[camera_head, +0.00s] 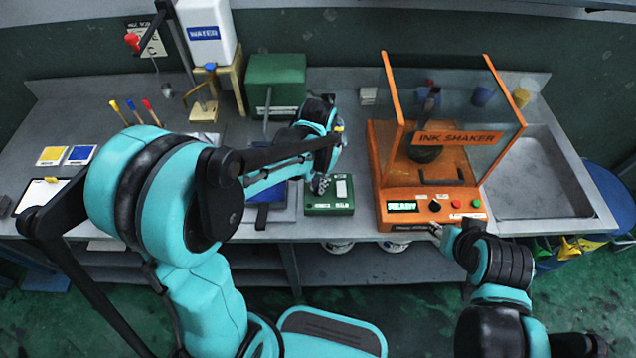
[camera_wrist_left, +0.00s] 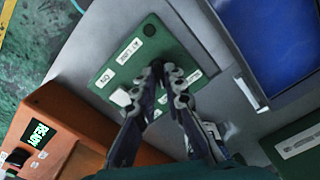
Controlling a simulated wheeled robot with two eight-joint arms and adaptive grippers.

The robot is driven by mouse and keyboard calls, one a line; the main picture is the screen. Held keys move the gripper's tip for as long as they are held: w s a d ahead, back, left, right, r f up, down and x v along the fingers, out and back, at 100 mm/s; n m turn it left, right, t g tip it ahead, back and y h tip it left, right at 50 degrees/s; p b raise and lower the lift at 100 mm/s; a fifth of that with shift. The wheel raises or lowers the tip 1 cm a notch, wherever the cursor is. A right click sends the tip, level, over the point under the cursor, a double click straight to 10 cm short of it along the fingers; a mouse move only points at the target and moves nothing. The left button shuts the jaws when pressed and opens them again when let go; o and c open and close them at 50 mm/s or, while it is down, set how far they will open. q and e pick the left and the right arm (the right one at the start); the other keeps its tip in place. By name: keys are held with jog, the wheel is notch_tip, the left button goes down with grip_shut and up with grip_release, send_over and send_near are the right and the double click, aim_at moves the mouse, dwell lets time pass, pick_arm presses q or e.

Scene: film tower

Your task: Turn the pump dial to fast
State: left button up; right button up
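A green control box (camera_head: 345,207) sits on the bench left of the orange ink shaker. In the left wrist view the green panel (camera_wrist_left: 122,62) carries small white labels and a pale switch (camera_wrist_left: 122,97). My left gripper (camera_head: 320,184) points down at the left part of this box. In the wrist view its fingertips (camera_wrist_left: 164,68) are close together over the panel, with a narrow gap. I cannot make out a dial or pointer there; the fingers cover part of the panel. My right gripper (camera_head: 438,231) is by the shaker's front edge; its opening is unclear.
The orange ink shaker (camera_head: 385,215) has a lit display, black knob (camera_head: 435,206) and coloured buttons. A dark green box (camera_head: 275,83) and a water container (camera_head: 206,30) stand behind. A blue-topped tray (camera_wrist_left: 275,35) lies beside the control box. A sink (camera_head: 535,180) is at right.

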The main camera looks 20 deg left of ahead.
pick_arm(q)
jog(key=shift+o, duration=0.8)
notch_tip(320, 180, up, 12)
dwell(0.3)
jog(key=s+a+f+n+t, duration=0.1)
jog(key=s+a+n+t, duration=0.2)
jog(key=s+t, duration=0.4)
jog(key=shift+s+a+f, duration=0.2)
jog(key=shift+s+a, duration=0.45)
jog(key=shift+s, duration=1.3)
